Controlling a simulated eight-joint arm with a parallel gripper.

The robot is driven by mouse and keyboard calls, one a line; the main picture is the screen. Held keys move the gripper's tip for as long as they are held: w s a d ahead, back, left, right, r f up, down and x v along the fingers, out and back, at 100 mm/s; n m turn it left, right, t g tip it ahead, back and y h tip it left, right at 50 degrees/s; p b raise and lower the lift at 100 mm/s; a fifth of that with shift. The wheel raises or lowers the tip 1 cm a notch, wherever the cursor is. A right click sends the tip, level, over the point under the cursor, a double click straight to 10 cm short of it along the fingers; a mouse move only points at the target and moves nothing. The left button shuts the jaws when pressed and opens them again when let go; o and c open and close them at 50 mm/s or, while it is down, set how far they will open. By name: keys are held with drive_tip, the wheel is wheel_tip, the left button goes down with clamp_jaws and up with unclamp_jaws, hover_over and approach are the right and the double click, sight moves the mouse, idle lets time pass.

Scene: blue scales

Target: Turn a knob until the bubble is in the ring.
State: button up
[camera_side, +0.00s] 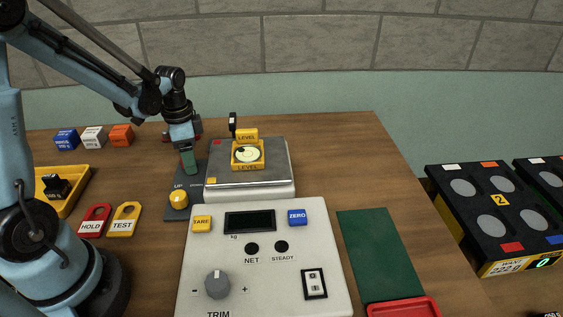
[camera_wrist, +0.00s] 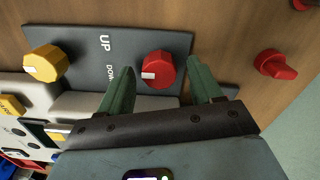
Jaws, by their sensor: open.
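A yellow level (camera_side: 262,160) with a round pale vial sits on the scale's grey plate (camera_side: 275,178). A small dark ring mark shows near the vial's middle; the bubble is too small to place surely against it. A dark panel marked UP and DOWN (camera_wrist: 90,45) carries a yellow knob (camera_wrist: 45,63) and a red knob (camera_wrist: 158,69), each with a white mark. The yellow knob also shows in the side view (camera_side: 178,199). My gripper (camera_wrist: 160,66) is open, its green fingers on either side of the red knob with gaps showing. In the side view my gripper (camera_side: 188,162) hides the red knob.
Another red knob (camera_wrist: 275,64) stands beyond my right finger. The scale console (camera_side: 265,265) is in front, with a grey TRIM knob (camera_side: 217,284). A black upright post (camera_side: 232,124) stands behind the level. Coloured blocks (camera_side: 93,137) lie at the back left. A green mat (camera_side: 378,250) is clear.

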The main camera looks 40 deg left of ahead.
drive_tip(key=c, duration=1.1)
drive_tip(key=shift+o, duration=0.2)
drive_tip(key=shift+n, duration=0.4)
drive_tip(key=n, duration=0.3)
drive_tip(key=shift+n, duration=0.4)
drive_tip(key=n, duration=0.5)
drive_tip(key=shift+a, duration=0.15)
drive_tip(key=o, duration=1.1)
drive_tip(key=shift+c, duration=0.2)
